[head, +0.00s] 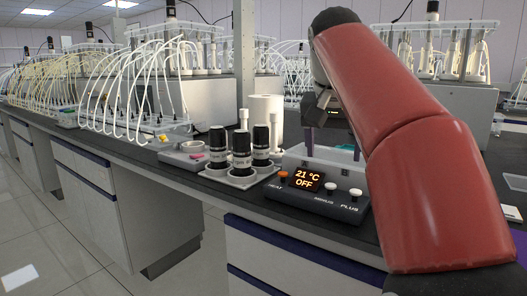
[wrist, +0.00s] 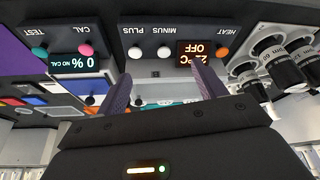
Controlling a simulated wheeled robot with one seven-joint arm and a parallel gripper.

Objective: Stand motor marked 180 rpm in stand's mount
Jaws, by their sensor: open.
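Several black motors with pale label bands, among them a left one (head: 218,143), a front one (head: 242,150) and a rear right one (head: 261,140), stand upright in a light grey holder (head: 241,183) on the bench. Their markings are too small to read surely, so I cannot tell which is 180 rpm. Motors also show at the right of the wrist view (wrist: 285,72). My gripper (head: 333,143) is open and empty, right of the motors, above a pale box behind the heater panel. Its purple fingers show apart in the wrist view (wrist: 160,88). I cannot identify the stand's mount.
A dark control panel (head: 318,193) reading 21 °C OFF stands right of the motors. A white roll (head: 266,115) stands behind them. A small grey device (head: 184,155) and tubed reactors (head: 130,105) are to the left. A calibration panel (wrist: 70,62) shows in the wrist view.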

